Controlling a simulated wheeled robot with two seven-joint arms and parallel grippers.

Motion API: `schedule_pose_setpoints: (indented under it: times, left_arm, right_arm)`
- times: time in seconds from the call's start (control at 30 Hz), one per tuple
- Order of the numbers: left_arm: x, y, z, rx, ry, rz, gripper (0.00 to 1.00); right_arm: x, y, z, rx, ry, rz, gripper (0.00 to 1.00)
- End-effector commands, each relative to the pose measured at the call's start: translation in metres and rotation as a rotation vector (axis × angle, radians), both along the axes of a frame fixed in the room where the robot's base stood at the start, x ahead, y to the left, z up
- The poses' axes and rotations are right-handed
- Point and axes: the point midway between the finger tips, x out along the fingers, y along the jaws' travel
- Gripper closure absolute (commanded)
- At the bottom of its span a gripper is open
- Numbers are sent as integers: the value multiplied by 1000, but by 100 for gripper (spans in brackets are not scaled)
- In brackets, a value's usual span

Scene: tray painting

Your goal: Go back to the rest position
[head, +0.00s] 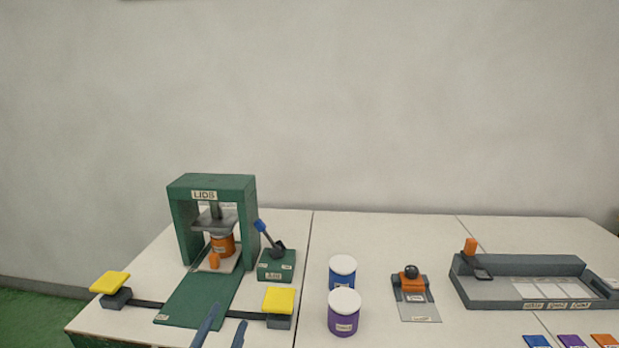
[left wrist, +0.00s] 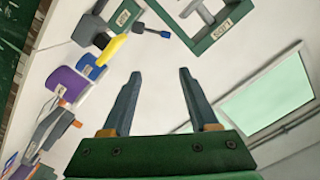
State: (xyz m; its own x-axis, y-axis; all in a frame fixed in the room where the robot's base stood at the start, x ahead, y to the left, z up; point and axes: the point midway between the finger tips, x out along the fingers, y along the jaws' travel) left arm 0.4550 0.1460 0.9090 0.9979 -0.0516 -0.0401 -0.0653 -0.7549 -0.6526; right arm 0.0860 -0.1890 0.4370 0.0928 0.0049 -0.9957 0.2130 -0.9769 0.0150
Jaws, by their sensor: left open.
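My left gripper (head: 229,314) shows at the bottom edge of the head view, its two dark fingers apart with nothing between them. It is in front of the green lid press (head: 180,225), near the green base plate (head: 190,299). In the left wrist view the fingers (left wrist: 160,73) are also spread and empty. An orange can (head: 222,245) stands in the press under its plate. My right gripper is in neither view.
A lever box (head: 276,266) and yellow pads (head: 279,300) (head: 110,282) flank the press. A blue can (head: 342,280) and a purple can (head: 344,318), white-topped, stand to the right. Further right are a small grey fixture (head: 415,297) and a long grey tray (head: 520,264).

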Motion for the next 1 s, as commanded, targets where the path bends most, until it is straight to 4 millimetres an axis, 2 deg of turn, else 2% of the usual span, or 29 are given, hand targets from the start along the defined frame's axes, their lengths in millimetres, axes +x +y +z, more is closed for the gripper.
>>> schedule_pose_setpoints:
  times: [0.03, 0.1, 0.2, 0.3, 0.4, 0.5, 0.53, 0.57, 0.7, 0.83, 0.93, 1.0]
  left_arm:
    - [-17, 14, -37, -89, 161, 79, 40]
    - [-44, 27, -82, -183, 368, 168, 40]
    - [-88, 34, -129, -274, 611, 253, 40]
    - [-133, 33, -163, -342, 822, 311, 40]
    - [-178, 28, -186, -396, 1013, 351, 40]
    - [-224, 20, -200, -443, 1195, 379, 40]
    - [-231, 19, -205, -448, 1230, 383, 40]
    - [-227, 19, -213, -442, 1231, 384, 40]
    - [-223, 18, -255, -430, 1259, 389, 40]
    - [-230, 18, -297, -420, 1288, 393, 40]
    - [-247, 20, -332, -408, 1317, 399, 40]
    - [-267, 23, -358, -397, 1342, 403, 40]
  right_arm:
    - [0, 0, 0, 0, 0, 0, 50]
    - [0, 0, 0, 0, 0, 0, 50]
    - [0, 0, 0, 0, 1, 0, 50]
    - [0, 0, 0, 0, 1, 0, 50]
    - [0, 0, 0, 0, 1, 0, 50]
    - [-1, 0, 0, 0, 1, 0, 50]
    - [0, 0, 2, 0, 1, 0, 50]
    - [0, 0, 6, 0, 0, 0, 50]
    - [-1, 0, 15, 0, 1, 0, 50]
    - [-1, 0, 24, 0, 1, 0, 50]
    - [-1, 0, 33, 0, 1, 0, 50]
    - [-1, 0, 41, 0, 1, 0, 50]
